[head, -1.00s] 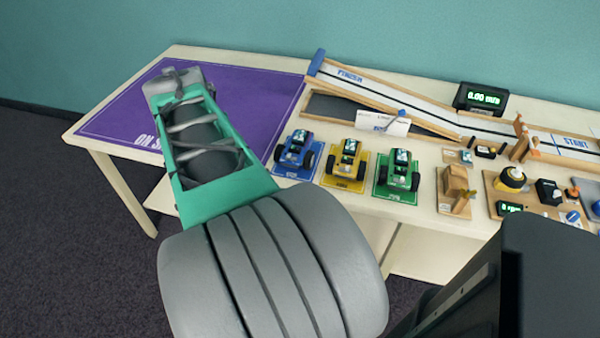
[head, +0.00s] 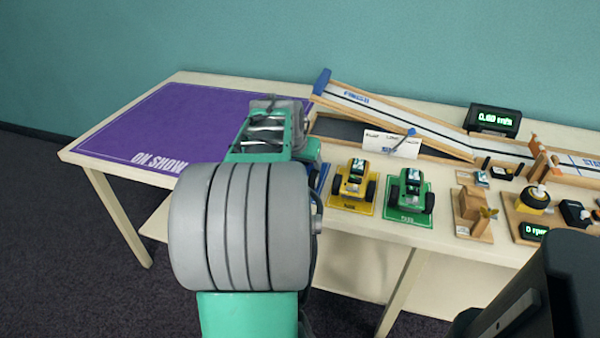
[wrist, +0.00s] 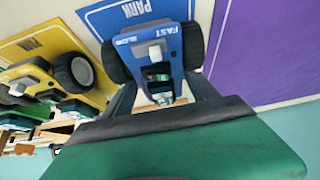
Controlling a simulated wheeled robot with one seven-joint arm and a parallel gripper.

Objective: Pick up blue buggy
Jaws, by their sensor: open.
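The blue buggy (wrist: 165,50) fills the upper middle of the wrist view, with dark wheels on both sides and "FAST" and "SLOW" on its top. It stands by a blue card (wrist: 120,12) marked "PARK". My gripper (wrist: 163,92) is open and empty above the buggy, its dark fingers reaching toward the buggy's near end on either side. I cannot tell whether they touch it. In the head view my arm hides nearly all of the buggy and the gripper's fingers; only a sliver of blue shows beside the arm.
The yellow buggy (head: 354,181) and green buggy (head: 410,191) stand to the right on their own cards. A purple mat (head: 165,125) lies on the left of the table. Behind are a sloped wooden track (head: 400,112) and a white sign (head: 391,143).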

